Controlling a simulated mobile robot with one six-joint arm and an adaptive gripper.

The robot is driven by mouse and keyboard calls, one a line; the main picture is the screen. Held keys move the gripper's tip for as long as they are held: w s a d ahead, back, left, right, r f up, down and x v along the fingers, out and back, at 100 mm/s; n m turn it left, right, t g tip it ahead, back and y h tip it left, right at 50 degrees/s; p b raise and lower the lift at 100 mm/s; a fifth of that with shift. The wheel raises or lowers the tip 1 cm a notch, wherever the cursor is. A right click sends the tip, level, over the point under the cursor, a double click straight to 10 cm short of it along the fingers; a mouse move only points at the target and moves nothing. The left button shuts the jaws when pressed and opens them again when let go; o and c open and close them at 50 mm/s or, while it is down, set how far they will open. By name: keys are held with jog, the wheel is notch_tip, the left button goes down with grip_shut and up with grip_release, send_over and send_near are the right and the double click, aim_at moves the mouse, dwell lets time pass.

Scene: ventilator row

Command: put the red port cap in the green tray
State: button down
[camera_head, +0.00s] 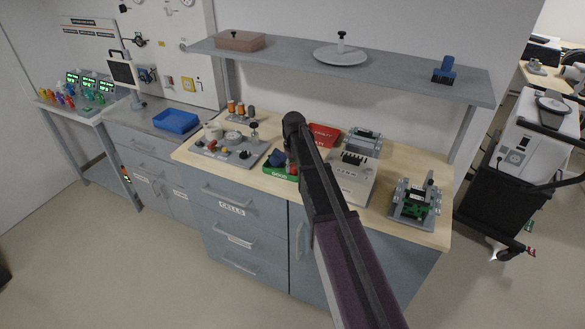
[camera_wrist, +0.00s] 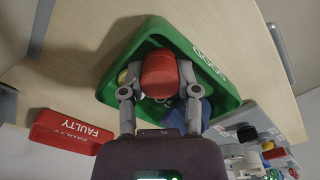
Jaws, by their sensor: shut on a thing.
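The red port cap (camera_wrist: 160,72) is held between the two fingers of my gripper (camera_wrist: 157,82) in the wrist view. The cap is over or inside the green tray (camera_wrist: 228,84); I cannot tell whether it touches the tray floor. In the head view the green tray (camera_head: 279,174) sits at the front of the wooden bench. My arm partly covers its right side there, and a bit of red shows beside the arm.
A red tray (camera_head: 323,135) labelled FAULTY lies behind the green one. A grey fixture board (camera_head: 222,155) with several parts is to the left, and a pale device (camera_head: 352,180) is to the right. A grey shelf (camera_head: 390,85) spans above the bench.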

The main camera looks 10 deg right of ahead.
aim_at(294, 166)
jog(key=shift+f, duration=0.35)
jog(key=shift+c, duration=1.7)
grip_release()
jog(key=shift+r, duration=0.2)
notch_tip(294, 166, up, 13)
jog(key=p, duration=1.2)
jog(key=shift+p, duration=0.4)
jog(key=shift+s, duration=0.1)
